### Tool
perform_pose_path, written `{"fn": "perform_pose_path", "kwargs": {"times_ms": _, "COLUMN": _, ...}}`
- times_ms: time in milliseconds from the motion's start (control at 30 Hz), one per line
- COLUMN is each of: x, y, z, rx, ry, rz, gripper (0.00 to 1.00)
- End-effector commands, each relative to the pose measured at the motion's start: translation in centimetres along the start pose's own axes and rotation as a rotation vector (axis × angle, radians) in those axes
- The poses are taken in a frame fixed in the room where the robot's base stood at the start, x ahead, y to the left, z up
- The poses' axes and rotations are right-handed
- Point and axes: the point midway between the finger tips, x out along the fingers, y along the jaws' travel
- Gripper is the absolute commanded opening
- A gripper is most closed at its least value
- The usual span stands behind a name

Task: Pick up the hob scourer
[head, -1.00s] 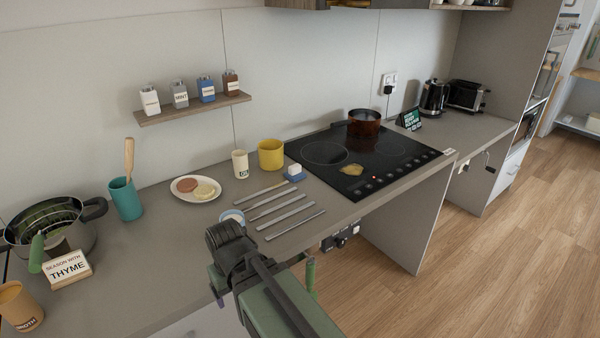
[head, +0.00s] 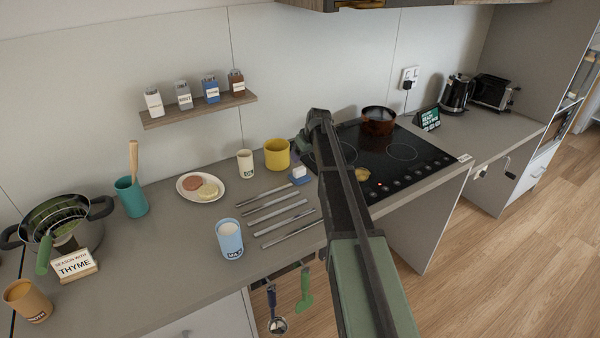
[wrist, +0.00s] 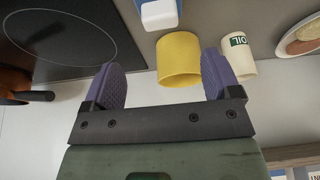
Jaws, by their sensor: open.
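A small block with a white top and blue base, which looks like the hob scourer (head: 299,174), lies on the counter by the hob's left edge. It also shows at the top of the wrist view (wrist: 159,13), cut by the frame edge. My gripper (wrist: 164,74) is open and empty, its two purple pads apart. The scourer appears beyond the pads, not between them. In the head view my arm reaches over the hob's left side and hides the gripper's fingertips.
A yellow cup (head: 277,154) and an oil cup (head: 245,163) stand left of the scourer. Several metal tools (head: 277,213) lie in front. The black hob (head: 403,151) has a yellowish patch (head: 362,174) and a dark red pot (head: 378,121). A blue cup (head: 229,240) stands nearer.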

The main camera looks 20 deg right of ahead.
Motion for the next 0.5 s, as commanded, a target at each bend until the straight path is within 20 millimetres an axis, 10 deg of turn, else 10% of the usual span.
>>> {"fn": "perform_pose_path", "kwargs": {"times_ms": 500, "x": 5.9, "y": -0.2, "z": 0.3, "rx": 0.002, "ry": -0.003, "rz": 0.000, "gripper": 0.83}}
